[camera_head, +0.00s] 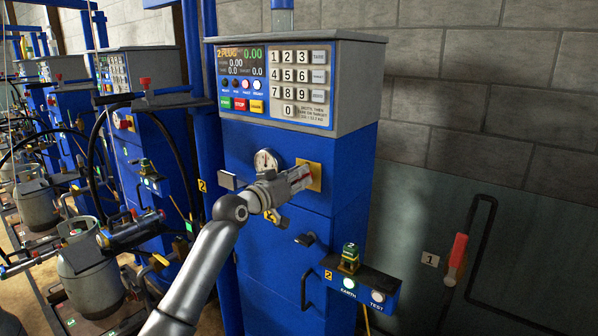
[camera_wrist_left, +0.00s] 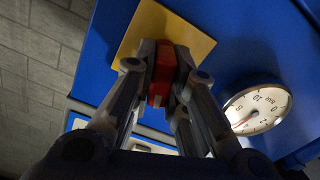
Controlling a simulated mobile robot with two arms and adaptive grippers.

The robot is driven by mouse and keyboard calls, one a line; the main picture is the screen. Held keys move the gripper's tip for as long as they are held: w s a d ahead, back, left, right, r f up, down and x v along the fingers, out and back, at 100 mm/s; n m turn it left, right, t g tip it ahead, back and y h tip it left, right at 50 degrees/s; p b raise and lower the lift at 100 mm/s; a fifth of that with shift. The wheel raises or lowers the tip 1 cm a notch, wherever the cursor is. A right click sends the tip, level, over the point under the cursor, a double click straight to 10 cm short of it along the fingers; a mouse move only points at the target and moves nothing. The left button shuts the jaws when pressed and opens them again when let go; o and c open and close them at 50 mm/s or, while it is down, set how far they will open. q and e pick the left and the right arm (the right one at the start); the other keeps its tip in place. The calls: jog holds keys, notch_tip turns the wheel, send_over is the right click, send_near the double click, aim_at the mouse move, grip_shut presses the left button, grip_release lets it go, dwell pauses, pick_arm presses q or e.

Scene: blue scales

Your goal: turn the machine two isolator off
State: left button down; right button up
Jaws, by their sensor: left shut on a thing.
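The machine two isolator is a red handle on a yellow square plate (camera_head: 315,176) on the front of the blue cabinet, below the keypad. In the left wrist view the red isolator handle (camera_wrist_left: 161,76) sits between my fingers, with the yellow plate (camera_wrist_left: 196,42) behind it. My left gripper (camera_head: 300,178) is shut on the handle. The fingers cover most of the handle in the head view, so its exact angle is hard to tell. My right gripper does not show.
A round pressure gauge (camera_head: 266,161) sits just left of my left gripper, and close beside it in the wrist view (camera_wrist_left: 258,107). A control box (camera_head: 362,284) with EARTH and TEST juts out lower right. A red-gripped lever (camera_head: 457,250) is at the far right wall. More machines stand left.

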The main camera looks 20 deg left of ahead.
pick_arm(q)
jog(key=n+p, duration=0.2)
jog(key=n, duration=0.1)
jog(key=shift+a+r+n+p, duration=0.1)
jog(key=shift+r+n+p, duration=0.05)
jog(key=shift+n+p, duration=0.2)
jog(key=n+p, duration=0.2)
jog(key=n, duration=0.1)
jog(key=shift+n, duration=0.35)
jog(key=n+p, duration=0.2)
jog(key=n, duration=0.1)
jog(key=n+p, duration=0.1)
jog(key=shift+a+f, duration=0.1)
jog(key=shift+f, duration=0.15)
jog(key=shift+f+n+p, duration=0.2)
jog(key=shift+n+p, duration=0.45)
jog(key=shift+n, duration=0.75)
jog(key=c, duration=1.4)
grip_release()
jog(key=shift+w+a, duration=0.1)
jog(key=shift+c, duration=0.2)
